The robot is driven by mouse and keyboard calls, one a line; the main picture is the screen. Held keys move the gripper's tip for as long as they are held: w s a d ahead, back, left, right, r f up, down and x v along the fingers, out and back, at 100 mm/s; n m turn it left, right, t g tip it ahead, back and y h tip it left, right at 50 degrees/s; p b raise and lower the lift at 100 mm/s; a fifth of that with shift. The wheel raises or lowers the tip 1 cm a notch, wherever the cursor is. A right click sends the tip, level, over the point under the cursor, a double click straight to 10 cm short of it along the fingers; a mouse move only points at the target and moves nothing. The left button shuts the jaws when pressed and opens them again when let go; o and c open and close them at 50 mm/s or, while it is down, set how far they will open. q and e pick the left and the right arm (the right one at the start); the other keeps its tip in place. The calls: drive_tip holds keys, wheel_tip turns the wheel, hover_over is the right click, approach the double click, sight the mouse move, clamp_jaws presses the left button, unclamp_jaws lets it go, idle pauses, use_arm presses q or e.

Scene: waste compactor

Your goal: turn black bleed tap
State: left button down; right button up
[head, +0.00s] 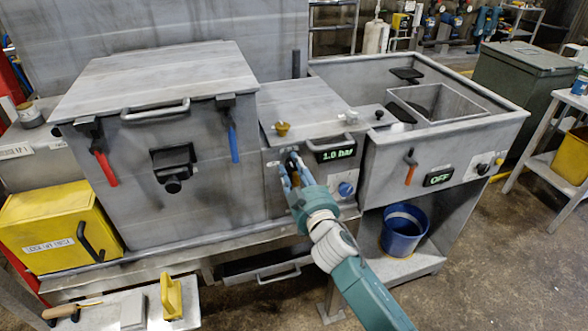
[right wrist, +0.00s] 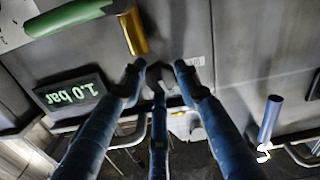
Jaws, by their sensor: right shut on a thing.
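The black bleed tap (head: 291,161) is on the front of the middle unit, left of the lit "1.0 bar" display (head: 335,154). In the head view my right gripper (head: 288,176) is at it and covers most of it. In the right wrist view the dark tap (right wrist: 155,74) sits between the blue fingertips of my right gripper (right wrist: 157,76), which are shut on it. The fingers hide part of the tap, so its exact angle is hard to tell. My left gripper is not in view.
A brass fitting (head: 282,129) stands above the tap. A blue knob (head: 346,189) is below the display. Left are a blue lever (head: 233,143) and a red lever (head: 105,168). In the right wrist view a gold cylinder (right wrist: 133,32) is close to the fingertips.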

drive_tip(key=n, duration=0.5)
drive_tip(key=r+n, duration=0.1)
drive_tip(key=n, duration=0.1)
drive_tip(key=shift+a+n, duration=0.2)
drive_tip(key=shift+n, duration=0.1)
drive_tip(key=n, duration=0.6)
drive_tip(key=shift+s+a+f+p, duration=0.1)
drive_tip(key=shift+f+p, duration=0.1)
drive_tip(key=shift+p, duration=0.1)
drive_tip(key=shift+f, duration=0.1)
drive_tip(key=o, duration=1.1)
drive_tip(key=shift+a, duration=0.15)
drive_tip(key=shift+o, duration=0.2)
drive_tip(key=shift+f+n, duration=0.1)
drive_tip(key=shift+n, duration=0.2)
drive_tip(key=shift+s+d+f, duration=0.2)
drive_tip(key=shift+s+d, duration=0.15)
drive_tip(key=shift+s, duration=0.15)
drive_tip(key=v, duration=1.1)
drive_tip(key=shift+a+r, duration=0.2)
drive_tip(key=shift+r, duration=0.05)
